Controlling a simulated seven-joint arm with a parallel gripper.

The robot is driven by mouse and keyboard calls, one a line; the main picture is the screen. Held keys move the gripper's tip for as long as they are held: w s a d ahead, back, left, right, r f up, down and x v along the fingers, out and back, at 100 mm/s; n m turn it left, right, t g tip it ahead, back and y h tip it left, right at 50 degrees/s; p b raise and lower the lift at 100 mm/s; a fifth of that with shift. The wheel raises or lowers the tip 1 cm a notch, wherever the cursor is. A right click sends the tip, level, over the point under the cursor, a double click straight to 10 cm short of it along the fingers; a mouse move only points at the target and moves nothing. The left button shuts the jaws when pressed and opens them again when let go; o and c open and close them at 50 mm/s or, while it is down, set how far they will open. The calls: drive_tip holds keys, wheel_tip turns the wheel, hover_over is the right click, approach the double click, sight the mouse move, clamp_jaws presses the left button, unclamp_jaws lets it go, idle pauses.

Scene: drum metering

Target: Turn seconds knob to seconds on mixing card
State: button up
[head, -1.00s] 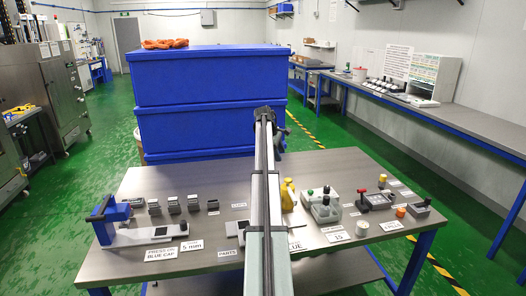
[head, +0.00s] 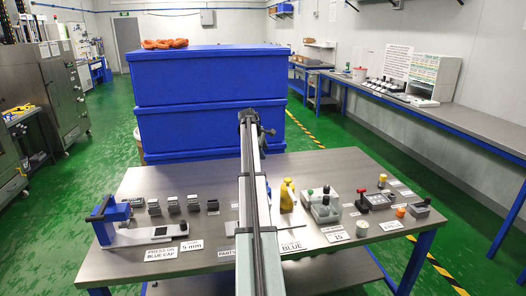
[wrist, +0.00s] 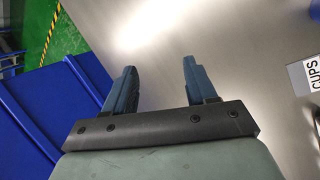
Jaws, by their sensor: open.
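My gripper (wrist: 158,64) is open and empty in the wrist view, above bare grey table top. My arm hides it in the head view. A dark control box (head: 377,201) with a red-topped lever stands on the right part of the table. I cannot make out which control is the seconds knob. A white card (head: 337,237), seeming to read 35, lies in front of the grey cup holder, and a card reading BLUE (head: 292,247) lies beside my arm. I cannot tell whether either is the mixing card.
A grey holder (head: 325,213) and yellow bottle (head: 287,196) stand right of my arm. A blue press (head: 110,220) and several dark blocks are at left. A CUPS label (wrist: 313,75) lies on the table. Large blue bins (head: 210,75) stand behind.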

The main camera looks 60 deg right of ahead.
drive_tip(key=s+d+r+m, duration=0.15)
drive_tip(key=s+d, duration=0.25)
drive_tip(key=s, duration=0.7)
drive_tip(key=s+d+r+m+y, duration=0.1)
drive_tip(key=s+d+r, duration=0.15)
drive_tip(key=s, duration=0.75)
drive_tip(key=s+d+r+m, duration=0.15)
drive_tip(key=s+d, duration=0.35)
drive_tip(key=s, duration=0.6)
drive_tip(key=n+t+y, duration=0.1)
drive_tip(key=n+y, duration=0.3)
drive_tip(key=n, duration=0.1)
approach(326, 187)
drive_tip(key=f, duration=0.9)
drive_tip(key=shift+d, duration=0.3)
clamp_jaws()
